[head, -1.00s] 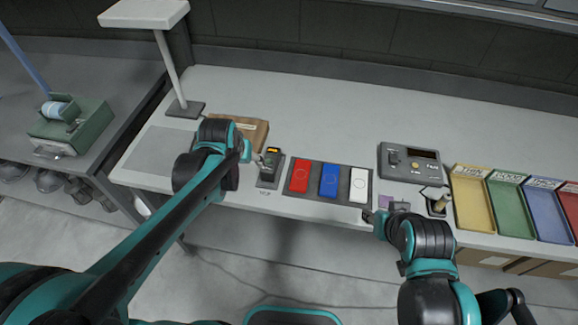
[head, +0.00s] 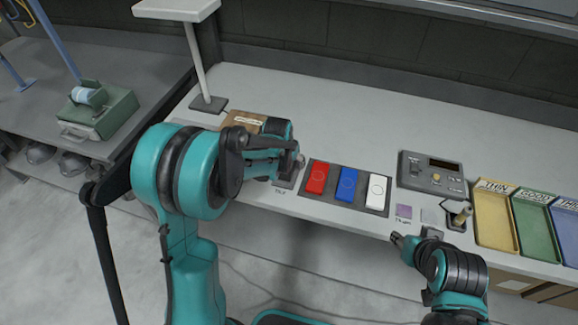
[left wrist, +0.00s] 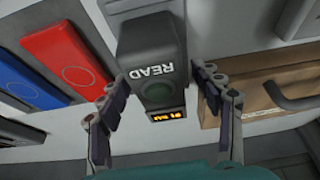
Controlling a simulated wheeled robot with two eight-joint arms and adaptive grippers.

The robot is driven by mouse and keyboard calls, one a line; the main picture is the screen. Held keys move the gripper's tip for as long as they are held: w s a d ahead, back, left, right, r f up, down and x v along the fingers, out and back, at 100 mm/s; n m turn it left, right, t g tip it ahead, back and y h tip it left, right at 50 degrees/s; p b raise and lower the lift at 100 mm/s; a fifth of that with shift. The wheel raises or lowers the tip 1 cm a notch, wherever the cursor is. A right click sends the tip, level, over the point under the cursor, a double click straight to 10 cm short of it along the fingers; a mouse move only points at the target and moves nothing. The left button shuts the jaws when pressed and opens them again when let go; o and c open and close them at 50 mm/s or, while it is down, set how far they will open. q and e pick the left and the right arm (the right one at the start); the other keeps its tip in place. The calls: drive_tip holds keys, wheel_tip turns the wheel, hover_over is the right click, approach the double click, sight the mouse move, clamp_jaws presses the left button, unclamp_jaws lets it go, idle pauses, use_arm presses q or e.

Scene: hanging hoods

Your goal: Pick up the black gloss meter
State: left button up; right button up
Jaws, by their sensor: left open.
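The black gloss meter (left wrist: 152,50) has a READ label, a round button and a lit orange display. In the left wrist view it lies between the two fingers of my left gripper (left wrist: 157,88), which is open, with gaps showing on both sides. In the head view my left gripper (head: 297,162) and arm cover the meter, leaving only the grey plate (head: 284,184) partly in sight. My right gripper (head: 397,239) is at the bench's front edge, well to the right; its finger gap is too small to judge.
Right of the meter are a red block (head: 317,179), a blue block (head: 346,185) and a white block (head: 376,190) on a dark tray. A brown wooden box (left wrist: 262,100) stands close on the meter's other side. A grey console (head: 431,177) and coloured trays (head: 494,214) are further right.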

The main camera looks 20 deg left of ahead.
use_arm(q)
drive_tip(key=shift+f, duration=0.1)
drive_tip(key=shift+w, duration=0.1)
clamp_jaws()
wheel_tip(320, 180, up, 4)
drive_tip(key=shift+r+p, duration=0.1)
drive_tip(key=shift+p, duration=0.85)
drive_tip(key=s+d+r+p, duration=0.3)
drive_tip(key=d+r, duration=0.3)
drive_tip(key=d, duration=0.5)
drive_tip(key=shift+s+r, duration=0.25)
drive_tip(key=shift+r, duration=0.15)
